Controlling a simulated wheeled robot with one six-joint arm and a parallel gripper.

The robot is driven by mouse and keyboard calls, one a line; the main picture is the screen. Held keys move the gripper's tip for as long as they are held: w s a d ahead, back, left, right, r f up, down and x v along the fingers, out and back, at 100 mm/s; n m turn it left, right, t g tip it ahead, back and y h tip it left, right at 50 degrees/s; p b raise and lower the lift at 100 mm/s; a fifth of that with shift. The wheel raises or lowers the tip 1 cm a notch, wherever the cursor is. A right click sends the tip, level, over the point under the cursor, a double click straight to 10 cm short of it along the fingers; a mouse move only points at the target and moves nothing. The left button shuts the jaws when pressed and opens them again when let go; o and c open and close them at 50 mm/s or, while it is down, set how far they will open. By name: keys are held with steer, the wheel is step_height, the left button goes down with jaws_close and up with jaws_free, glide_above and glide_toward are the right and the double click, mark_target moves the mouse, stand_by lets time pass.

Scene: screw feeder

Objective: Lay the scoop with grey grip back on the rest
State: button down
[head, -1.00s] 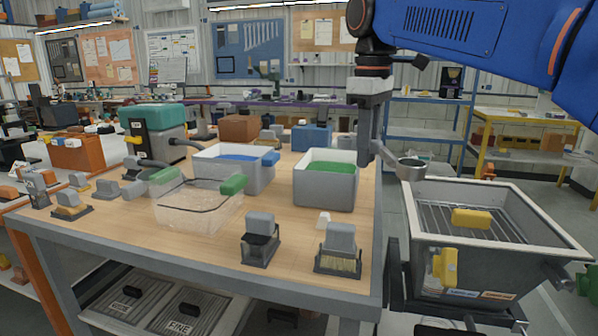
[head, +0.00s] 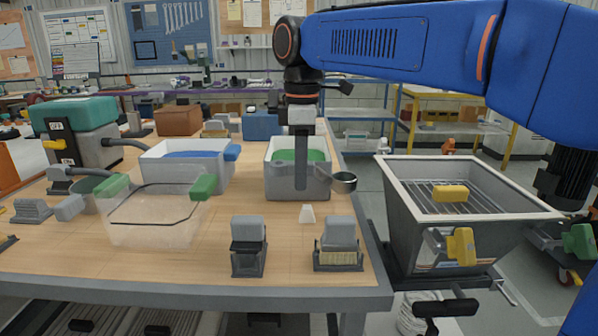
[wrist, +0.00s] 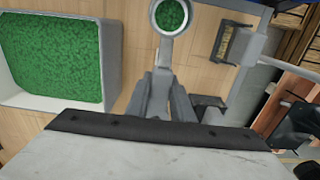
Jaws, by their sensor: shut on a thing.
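My gripper (head: 302,182) points down in front of the green-filled bin (head: 283,185), above the table. It is shut on the scoop, whose round metal cup (head: 344,182) sticks out to the right. In the wrist view the cup (wrist: 171,15) shows green inside its rim, and the fingers (wrist: 163,97) close around the handle end. The grey grip is mostly hidden by the fingers. Two dark stands with grey blocks, one left (head: 248,247) and one with bristles (head: 338,245), stand at the table's front. I cannot tell which thing is the scoop's rest.
A clear bin with green handles (head: 155,215) and a blue-filled bin (head: 187,165) stand to the left. A grey hopper with yellow handles (head: 470,205) stands right of the table edge.

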steer(key=shift+f, duration=3.4)
steer(key=shift+f, duration=0.55)
steer(key=c, duration=1.5)
jaws_free()
steer(key=shift+o, duration=0.2)
